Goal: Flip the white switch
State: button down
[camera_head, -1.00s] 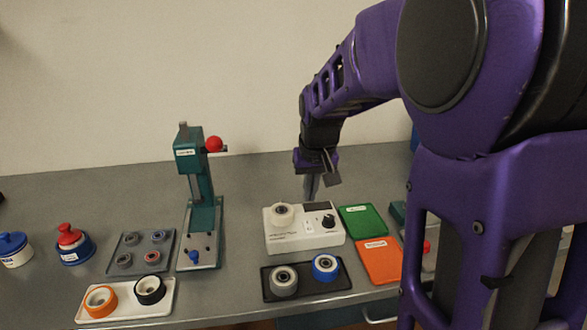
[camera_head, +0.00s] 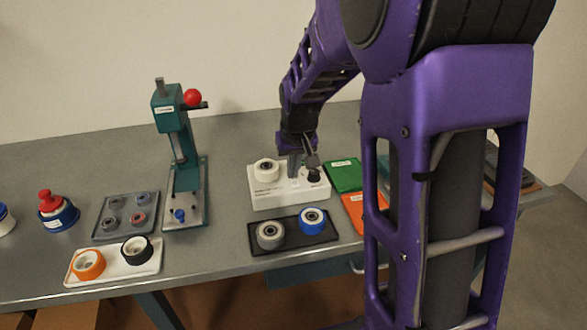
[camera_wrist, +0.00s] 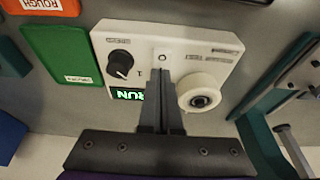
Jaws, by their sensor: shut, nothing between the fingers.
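The white tester box (camera_head: 284,200) stands on the grey table in the head view, and its top panel (camera_wrist: 215,65) fills the upper middle of the wrist view. The small white switch (camera_wrist: 162,57) sits on that panel between a black knob (camera_wrist: 121,64) and a white wheel (camera_wrist: 199,91). My gripper (camera_head: 294,174) is shut and empty just over the box. In the wrist view its fingertips (camera_wrist: 161,72) are right beside the switch; whether they touch it I cannot tell. The box's small display (camera_wrist: 128,94) glows green with "RUN".
A green tray (camera_head: 343,175) and an orange tray (camera_head: 357,208) lie right of the box. A black tray (camera_head: 262,248) with grey and blue wheels lies in front. A teal press (camera_head: 174,130) with a red ball handle stands to the left.

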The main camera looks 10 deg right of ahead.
jog(key=shift+s+f, duration=0.1)
jog(key=shift+s, duration=0.8)
jog(key=shift+r+p, duration=0.35)
jog(key=shift+r, duration=0.3)
jog(key=s+p+v, duration=0.1)
jog(key=p+v, duration=0.2)
jog(key=v, duration=0.9)
jog(key=shift+r, duration=0.25)
